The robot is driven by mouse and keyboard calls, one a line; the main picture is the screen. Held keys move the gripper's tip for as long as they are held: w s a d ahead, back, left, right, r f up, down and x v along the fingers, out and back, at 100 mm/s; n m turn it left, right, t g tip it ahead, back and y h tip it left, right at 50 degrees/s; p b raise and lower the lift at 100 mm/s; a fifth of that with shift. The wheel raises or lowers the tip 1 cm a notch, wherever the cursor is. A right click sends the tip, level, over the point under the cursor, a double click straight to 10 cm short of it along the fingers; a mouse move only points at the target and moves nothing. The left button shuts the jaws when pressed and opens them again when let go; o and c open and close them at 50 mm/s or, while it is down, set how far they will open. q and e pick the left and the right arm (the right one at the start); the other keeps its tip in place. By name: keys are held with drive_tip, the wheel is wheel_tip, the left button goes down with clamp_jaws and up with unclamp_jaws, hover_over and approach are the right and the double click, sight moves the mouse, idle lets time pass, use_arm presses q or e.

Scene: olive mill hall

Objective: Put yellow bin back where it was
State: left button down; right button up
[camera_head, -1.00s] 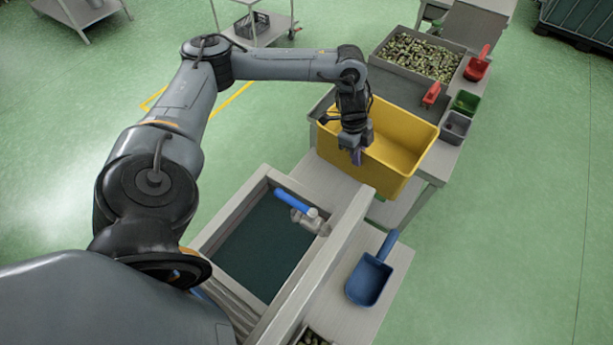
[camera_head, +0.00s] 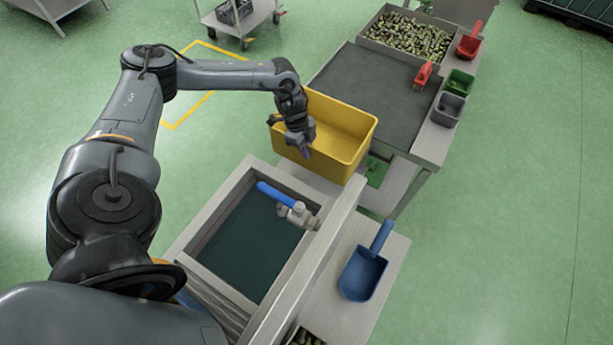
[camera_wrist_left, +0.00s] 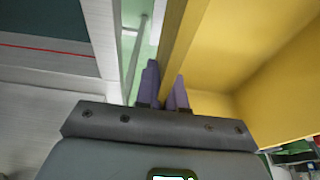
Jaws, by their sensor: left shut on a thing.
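The yellow bin (camera_head: 340,120) is upright and empty as far as I see. In the head view it is at the near left end of the dark-topped table (camera_head: 370,95), just beyond the framed basin. My left gripper (camera_head: 305,152) is shut on the bin's near wall. The left wrist view shows its purple fingers (camera_wrist_left: 166,92) at the wall of the bin (camera_wrist_left: 225,60). The underside of the bin is hidden, so I cannot tell whether it touches a surface. My right gripper is not in view.
A framed basin (camera_head: 178,252) with a blue-handled valve (camera_head: 276,196) stands in front of the bin. A blue scoop (camera_head: 362,275) lies on the shelf to the right. Red scoops and an olive tray (camera_head: 362,40) are farther back. A yellow floor outline (camera_head: 172,125) lies behind my arm.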

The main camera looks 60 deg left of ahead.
sight(306, 167)
use_arm(q)
wheel_tip(306, 167, down, 13)
drive_tip(key=shift+r+b, duration=0.2)
drive_tip(key=shift+b, duration=0.8)
wheel_tip(306, 167, down, 4)
drive_tip(key=shift+r+b, duration=0.1)
drive_tip(key=shift+b, duration=0.35)
drive_tip(key=shift+f, duration=0.2)
drive_tip(key=c, duration=1.6)
unclamp_jaws()
drive_tip(key=shift+c, duration=0.2)
drive_tip(key=o, duration=0.4)
